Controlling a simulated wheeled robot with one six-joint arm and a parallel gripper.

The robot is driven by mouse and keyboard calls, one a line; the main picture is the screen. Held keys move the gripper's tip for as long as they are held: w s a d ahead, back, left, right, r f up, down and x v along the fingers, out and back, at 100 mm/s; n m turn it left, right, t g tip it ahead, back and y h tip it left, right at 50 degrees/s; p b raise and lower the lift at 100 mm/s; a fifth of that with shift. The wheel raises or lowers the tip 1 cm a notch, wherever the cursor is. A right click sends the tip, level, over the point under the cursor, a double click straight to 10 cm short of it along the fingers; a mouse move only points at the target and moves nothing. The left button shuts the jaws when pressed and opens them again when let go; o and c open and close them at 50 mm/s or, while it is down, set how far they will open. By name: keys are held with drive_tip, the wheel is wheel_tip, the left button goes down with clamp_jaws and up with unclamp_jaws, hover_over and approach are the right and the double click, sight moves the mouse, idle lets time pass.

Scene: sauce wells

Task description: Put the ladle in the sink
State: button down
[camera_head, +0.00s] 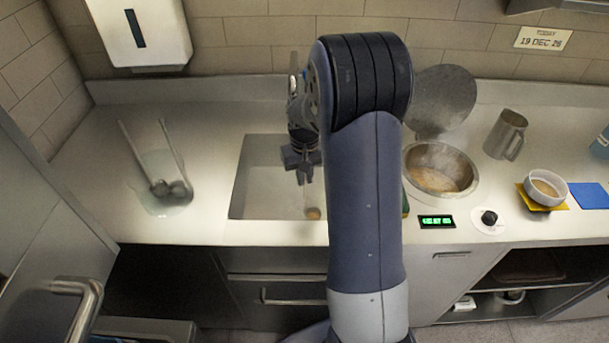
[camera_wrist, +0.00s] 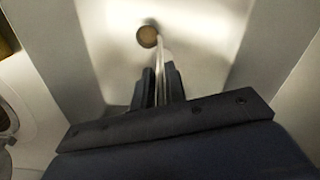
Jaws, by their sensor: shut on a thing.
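The sink (camera_head: 262,180) is a rectangular basin set in the counter; its right part is hidden behind my arm. My gripper (camera_head: 304,172) points down over the sink and is shut on the ladle's handle. The ladle (camera_head: 313,213) hangs with its brownish bowl low, inside the sink's outline; I cannot tell whether it touches the bottom. In the wrist view the ladle (camera_wrist: 148,37) shows its round bowl beyond the fingertips, with its thin handle between the fingers of my gripper (camera_wrist: 160,80). Sink walls surround it there.
A steaming sauce well (camera_head: 440,168) with its lid (camera_head: 443,98) raised stands right of my arm. A metal jug (camera_head: 505,135), a bowl (camera_head: 545,188) and a blue cloth (camera_head: 589,195) are farther right. A clear container with utensils (camera_head: 165,180) stands left of the sink.

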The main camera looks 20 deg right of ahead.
drive_tip(key=shift+f, duration=0.2)
drive_tip(key=shift+f, duration=0.2)
drive_tip(key=c, duration=1.4)
unclamp_jaws()
drive_tip(key=shift+c, duration=0.2)
drive_tip(key=shift+r, duration=0.1)
wheel_tip(320, 180, up, 12)
drive_tip(key=shift+r+b, duration=0.15)
drive_tip(key=shift+b, duration=0.3)
